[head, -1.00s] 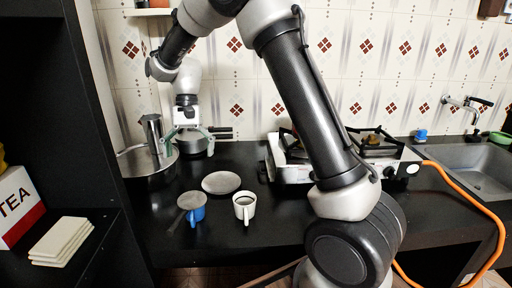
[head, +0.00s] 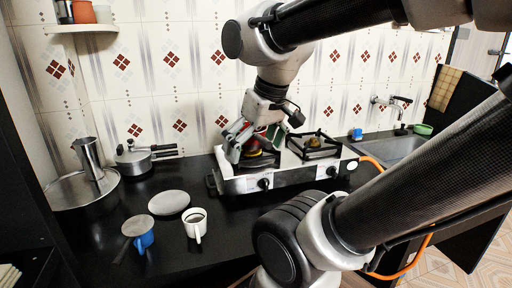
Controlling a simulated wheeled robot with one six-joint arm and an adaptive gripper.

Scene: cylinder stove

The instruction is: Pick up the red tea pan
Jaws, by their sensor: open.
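My gripper (head: 254,146) points down over the left burner of the stove (head: 290,178), with its fingers spread apart. A small reddish round thing (head: 254,150) shows between and behind the fingers. It looks like the red tea pan, but the fingers hide much of it, and its handle cannot be made out. I cannot tell whether the fingers touch it.
A lidded pot (head: 134,160) and a wide steel pan (head: 70,196) stand at the left. A plate (head: 169,203), a white cup (head: 196,226) and a blue cup (head: 146,241) are on the black counter. An orange hose (head: 372,162) runs right of the stove. A shelf (head: 80,28) hangs upper left.

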